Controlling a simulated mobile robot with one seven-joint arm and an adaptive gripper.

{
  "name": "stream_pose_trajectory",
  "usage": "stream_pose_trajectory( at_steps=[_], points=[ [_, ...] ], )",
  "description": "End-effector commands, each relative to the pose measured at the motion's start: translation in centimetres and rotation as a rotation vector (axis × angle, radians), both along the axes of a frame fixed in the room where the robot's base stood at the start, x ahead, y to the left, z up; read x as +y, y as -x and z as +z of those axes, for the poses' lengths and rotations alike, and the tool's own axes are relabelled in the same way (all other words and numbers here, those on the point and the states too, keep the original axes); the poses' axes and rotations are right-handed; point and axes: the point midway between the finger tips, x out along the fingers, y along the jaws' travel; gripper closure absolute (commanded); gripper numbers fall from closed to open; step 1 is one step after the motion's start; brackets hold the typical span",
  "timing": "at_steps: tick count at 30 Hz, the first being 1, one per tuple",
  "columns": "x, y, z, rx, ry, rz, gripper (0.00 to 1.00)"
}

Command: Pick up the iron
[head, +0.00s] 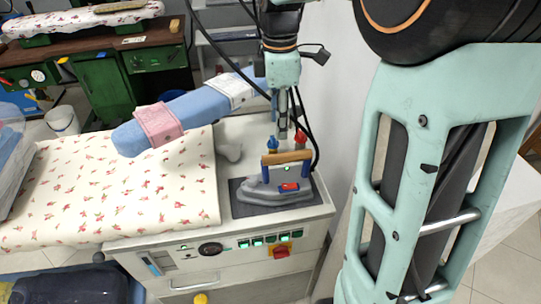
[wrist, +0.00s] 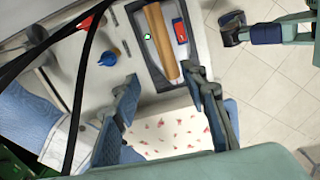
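The iron (head: 268,192) is grey with a tan wooden handle and a red part on its side. It sits on a dark pad (head: 245,211) at the right end of the white ironing station. My gripper (head: 284,134) hangs pointing down above and slightly behind the iron, apart from it. In the wrist view my gripper (wrist: 165,82) has its two fingers spread with nothing between them.
A padded board with a flowered cover (head: 120,195) fills the station's left side. A blue sleeve board (head: 190,110) with a pink cloth (head: 158,124) lies behind it. Dark cables hang close beside my gripper. Red and blue fittings stand behind the iron. A white wall is at right.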

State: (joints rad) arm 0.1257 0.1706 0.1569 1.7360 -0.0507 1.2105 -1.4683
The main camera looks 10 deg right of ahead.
Motion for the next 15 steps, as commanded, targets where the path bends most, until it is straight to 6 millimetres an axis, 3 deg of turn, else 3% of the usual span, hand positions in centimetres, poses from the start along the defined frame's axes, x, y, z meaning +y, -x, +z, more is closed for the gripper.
stream_pose_trajectory(
  at_steps=[15],
  points=[
    [0.5,0.6,-5.9,0.03,-0.02,0.058,0.6]
  ],
)
